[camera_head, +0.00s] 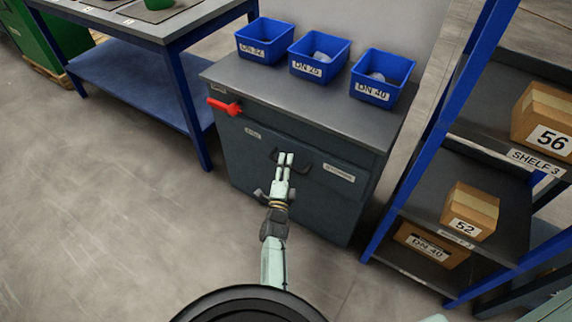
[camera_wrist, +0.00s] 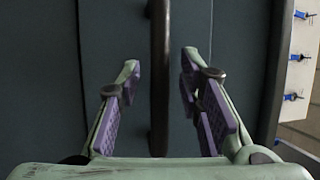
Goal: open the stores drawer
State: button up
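The stores drawer (camera_head: 325,152) is the dark grey upper front of a cabinet, with a pale label at each side. It looks closed. Its dark bar handle (camera_head: 304,168) is partly hidden behind my gripper (camera_head: 285,156) in the head view. In the wrist view the handle (camera_wrist: 159,75) runs upright between the two fingers of my gripper (camera_wrist: 161,85). The fingers are open, with purple pads, and a gap shows on each side of the bar. I cannot tell how far the fingertips reach past the bar.
A red lever (camera_head: 224,106) sticks out at the cabinet's upper left. Three blue bins (camera_head: 377,95) stand on the cabinet top (camera_head: 240,78). A blue-framed shelf with cartons (camera_head: 470,210) stands close on the right, a workbench (camera_head: 125,95) on the left. The floor in front is clear.

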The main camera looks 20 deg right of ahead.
grip_shut()
dwell(0.7)
